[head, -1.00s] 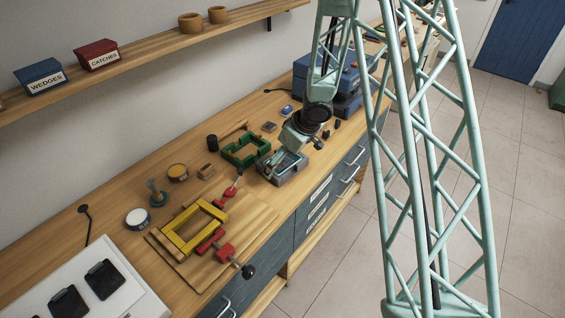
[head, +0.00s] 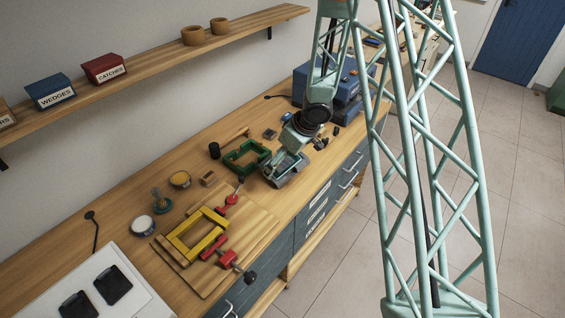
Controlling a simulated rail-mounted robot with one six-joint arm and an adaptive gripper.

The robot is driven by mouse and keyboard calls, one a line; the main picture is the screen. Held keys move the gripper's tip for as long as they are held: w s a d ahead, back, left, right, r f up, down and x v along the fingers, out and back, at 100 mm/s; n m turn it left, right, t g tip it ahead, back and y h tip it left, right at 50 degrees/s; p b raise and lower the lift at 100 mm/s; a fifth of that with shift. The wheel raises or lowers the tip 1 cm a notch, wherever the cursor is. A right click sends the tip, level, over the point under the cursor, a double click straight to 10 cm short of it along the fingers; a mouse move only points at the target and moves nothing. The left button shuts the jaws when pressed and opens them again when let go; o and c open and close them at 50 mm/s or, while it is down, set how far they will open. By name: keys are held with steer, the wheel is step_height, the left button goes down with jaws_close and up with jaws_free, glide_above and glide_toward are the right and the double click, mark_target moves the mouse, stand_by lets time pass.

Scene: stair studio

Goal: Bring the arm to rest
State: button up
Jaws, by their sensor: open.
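My arm (head: 322,80) reaches down over the far half of the wooden bench, its wrist above the bench top. No held object shows. A green square frame (head: 236,166) lies just left of the gripper.
A yellow frame clamp (head: 187,249) with red parts lies on a board nearer me. Small jars, a black cylinder (head: 214,150) and a white panel (head: 140,281) share the bench. Blue cases (head: 348,92) stand behind the arm. A wall shelf (head: 165,66) runs above. The floor at right is clear.

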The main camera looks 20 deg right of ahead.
steer(key=shift+r+p, duration=1.8)
steer(key=shift+p, duration=0.1)
steer(key=shift+w+d+r, duration=0.1)
steer(key=shift+d+r, duration=0.05)
steer(key=shift+r, duration=0.2)
steer(key=s+d+r+m+t+h+b, duration=0.1)
steer(key=s+d+r+b, duration=0.15)
steer(key=r, duration=0.45)
steer(key=s+d+r+m+h+b, duration=0.1)
steer(key=d+r+h, duration=0.15)
steer(key=r, duration=0.35)
steer(key=s+d+r+m+t+h+b, duration=0.1)
steer(key=s+d+r+b, duration=0.15)
steer(key=r, duration=0.45)
steer(key=s+d+r+m+b, duration=0.1)
steer(key=s+r+b, duration=0.1)
steer(key=s+r, duration=0.35)
steer(key=s+r+m+b, duration=0.1)
steer(key=s+r+b, duration=0.15)
steer(key=s, duration=0.55)
steer(key=s+a+m+g+y+b, duration=0.1)
steer(key=s+a, duration=0.3)
steer(key=s, duration=1)
steer(key=s+a+r+m+y+b, duration=0.1)
steer(key=s+a+b, duration=0.3)
steer(key=s, duration=1.1)
steer(key=shift+s+a+g+b, duration=0.25)
steer(key=shift+a+g+b, duration=0.15)
steer(key=shift+a, duration=0.35)
